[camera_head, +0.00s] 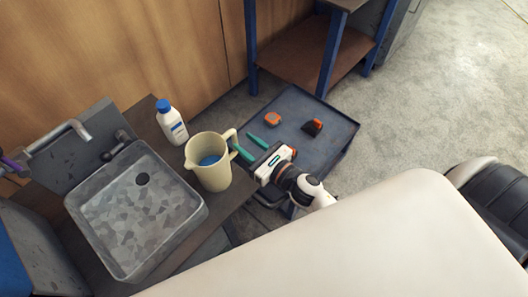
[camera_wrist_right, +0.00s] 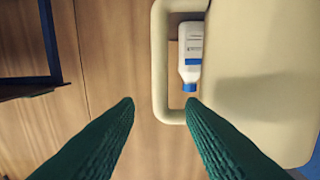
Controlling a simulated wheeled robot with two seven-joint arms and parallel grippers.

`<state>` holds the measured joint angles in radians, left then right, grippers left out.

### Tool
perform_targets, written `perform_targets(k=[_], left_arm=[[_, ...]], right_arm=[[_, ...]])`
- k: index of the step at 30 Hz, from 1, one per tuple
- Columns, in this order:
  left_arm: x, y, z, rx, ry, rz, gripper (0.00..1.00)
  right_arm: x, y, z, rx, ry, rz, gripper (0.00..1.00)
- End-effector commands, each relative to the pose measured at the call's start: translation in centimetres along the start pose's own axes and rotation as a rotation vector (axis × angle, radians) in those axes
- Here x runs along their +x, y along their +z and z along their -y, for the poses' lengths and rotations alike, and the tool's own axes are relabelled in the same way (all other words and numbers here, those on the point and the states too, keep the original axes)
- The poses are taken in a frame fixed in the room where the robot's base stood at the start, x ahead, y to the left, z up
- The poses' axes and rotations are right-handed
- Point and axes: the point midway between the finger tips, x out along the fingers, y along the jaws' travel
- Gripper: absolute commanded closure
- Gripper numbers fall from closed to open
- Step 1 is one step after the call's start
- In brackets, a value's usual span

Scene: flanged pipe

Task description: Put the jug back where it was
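The cream jug (camera_head: 214,176) stands upright on the dark counter, just right of the sink, with blue liquid inside. Its handle points right, toward my right gripper (camera_head: 249,147). That gripper's green fingers are open and empty, close to the handle. In the right wrist view, the jug (camera_wrist_right: 262,60) fills the right side. The outer bar of its handle lies between the lines of the two spread fingertips (camera_wrist_right: 161,103), apparently ahead of them; I cannot tell any contact. My left gripper is not in view.
A white bottle with a blue cap (camera_head: 171,122) stands behind the jug by the wooden wall. The grey stone sink (camera_head: 135,210) with its tap is at left. A blue-grey tray cart (camera_head: 300,145) holding two orange-and-black items is at right.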

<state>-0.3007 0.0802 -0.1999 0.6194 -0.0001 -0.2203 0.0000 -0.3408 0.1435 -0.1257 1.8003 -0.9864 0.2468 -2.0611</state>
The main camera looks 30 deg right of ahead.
Motion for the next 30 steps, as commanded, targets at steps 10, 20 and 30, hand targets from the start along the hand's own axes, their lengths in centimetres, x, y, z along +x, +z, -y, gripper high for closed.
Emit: perform_targets(k=[10, 20, 30], left_arm=[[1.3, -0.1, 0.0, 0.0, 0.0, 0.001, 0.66], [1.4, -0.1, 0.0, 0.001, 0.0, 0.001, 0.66], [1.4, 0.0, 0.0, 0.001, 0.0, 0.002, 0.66]], right_arm=[[-6.3, 0.1, 0.0, 0.0, 0.0, 0.001, 0.64], [-7.1, -0.1, 0.0, -0.001, -0.001, -0.001, 0.64], [-8.8, 14.0, -1.8, 0.766, 0.235, 0.217, 0.64]])
